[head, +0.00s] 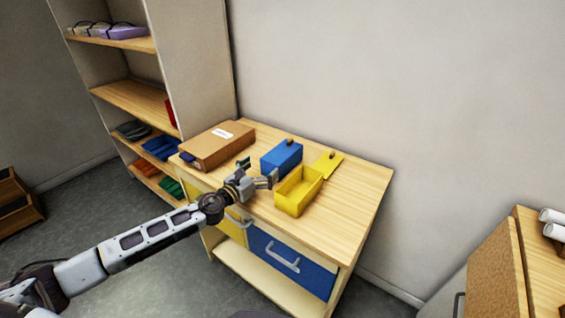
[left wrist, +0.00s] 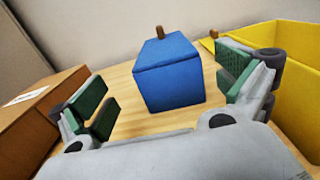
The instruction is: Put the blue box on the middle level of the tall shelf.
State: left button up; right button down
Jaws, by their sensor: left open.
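The blue box (head: 282,158) stands on the wooden top of the drawer cabinet, its lid closed with a small brown knob on top. It also shows in the left wrist view (left wrist: 168,80), straight ahead between the fingers and a little beyond them. My left gripper (head: 258,172) is open and empty, just in front of the box and apart from it. The tall shelf (head: 125,92) stands at the left; its middle level (head: 135,100) looks mostly bare, with a red thing at its right end partly hidden by the side panel. My right gripper is not in view.
A brown cardboard box (head: 217,145) lies left of the blue box. An open yellow box (head: 298,191) stands close at its right, with its yellow lid (head: 327,164) behind. The cabinet (head: 330,215) top is clear at the right.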

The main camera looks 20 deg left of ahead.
aim_at(268, 165)
pick_arm(q)
jog(key=shift+x, duration=0.85)
jog(key=shift+w+d, duration=0.1)
jog(key=shift+w, duration=0.05)
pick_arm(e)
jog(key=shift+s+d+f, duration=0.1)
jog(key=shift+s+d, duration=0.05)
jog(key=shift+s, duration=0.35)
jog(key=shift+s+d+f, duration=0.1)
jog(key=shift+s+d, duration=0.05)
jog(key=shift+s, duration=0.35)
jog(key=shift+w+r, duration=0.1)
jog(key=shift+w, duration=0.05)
pick_arm(q)
jog(key=shift+w+d, duration=0.1)
jog(key=shift+w, duration=0.1)
jog(key=shift+w+d+f, duration=0.1)
jog(key=shift+w+d, duration=0.25)
jog(key=shift+w, duration=0.1)
jog(key=shift+w+d+f, duration=0.15)
jog(key=shift+w+d, duration=0.2)
jog(key=shift+w, duration=0.3)
jog(key=shift+x, duration=1.15)
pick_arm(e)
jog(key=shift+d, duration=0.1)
pick_arm(q)
jog(key=shift+s, duration=0.1)
